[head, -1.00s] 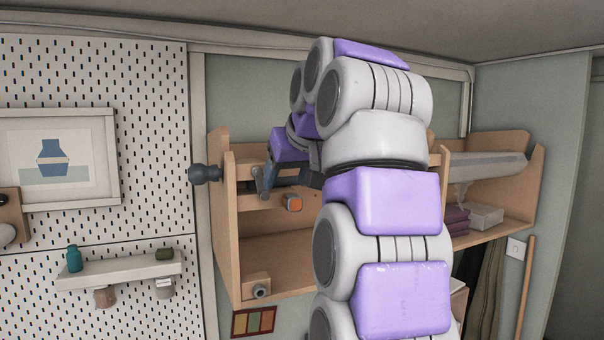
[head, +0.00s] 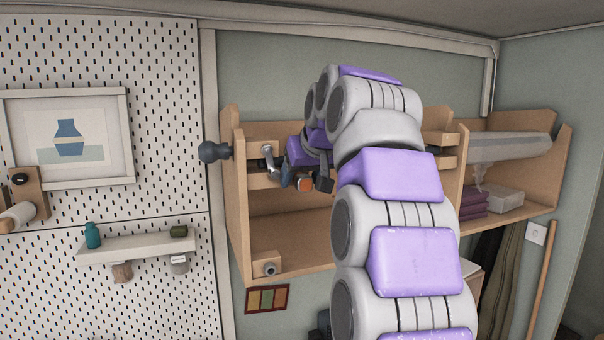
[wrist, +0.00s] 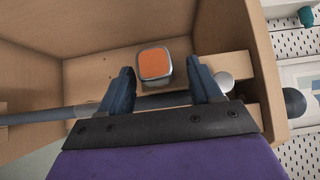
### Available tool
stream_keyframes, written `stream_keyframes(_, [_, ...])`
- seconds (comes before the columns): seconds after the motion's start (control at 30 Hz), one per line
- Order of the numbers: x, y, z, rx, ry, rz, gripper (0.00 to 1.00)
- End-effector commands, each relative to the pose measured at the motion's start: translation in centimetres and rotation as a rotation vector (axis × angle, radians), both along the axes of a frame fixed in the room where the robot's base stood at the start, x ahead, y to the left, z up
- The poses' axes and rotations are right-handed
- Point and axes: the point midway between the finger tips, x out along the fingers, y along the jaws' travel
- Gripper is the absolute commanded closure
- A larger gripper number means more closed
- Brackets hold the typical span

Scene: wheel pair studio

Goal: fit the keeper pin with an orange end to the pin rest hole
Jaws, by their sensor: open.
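The keeper pin with the orange end shows its squarish orange face in the wrist view (wrist: 154,63) and small in the head view (head: 305,185). Its shaft is hidden. My gripper (wrist: 161,68) is open, with its dark blue fingers on either side of the orange end in the wrist view; I see no contact. In the head view my gripper (head: 306,181) is in front of the cabinet's upper rails. A small wooden block with a grey-ringed hole, seemingly the pin rest hole (head: 268,268), sits at the cabinet's lower left corner.
A dark bar with a round knob (head: 213,151) runs through the cabinet's left side wall (head: 235,205). A grey metal piece (head: 268,156) stands on the rails left of my gripper. A small shelf (head: 135,248) hangs at left.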

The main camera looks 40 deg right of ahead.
Motion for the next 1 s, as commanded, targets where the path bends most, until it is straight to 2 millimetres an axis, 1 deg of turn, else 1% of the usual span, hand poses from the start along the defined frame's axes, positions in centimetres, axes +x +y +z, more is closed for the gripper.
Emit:
stream_keyframes(0.07, [0.01, -0.02, -0.01, 0.0, 0.0, -0.001, 0.36])
stream_keyframes(0.1, [0.0, 0.05, 0.01, 0.0, -0.001, -0.001, 0.32])
stream_keyframes(0.7, [-0.11, 0.2, 0.11, -0.002, -0.002, -0.001, 0.89])
stream_keyframes(0.73, [-0.11, 0.21, 0.12, -0.002, -0.002, -0.001, 0.91])
stream_keyframes(0.77, [-0.12, 0.2, 0.12, -0.002, -0.002, -0.001, 0.65])
stream_keyframes(1.0, [-0.13, 0.17, 0.13, -0.002, -0.002, -0.003, 0.88])
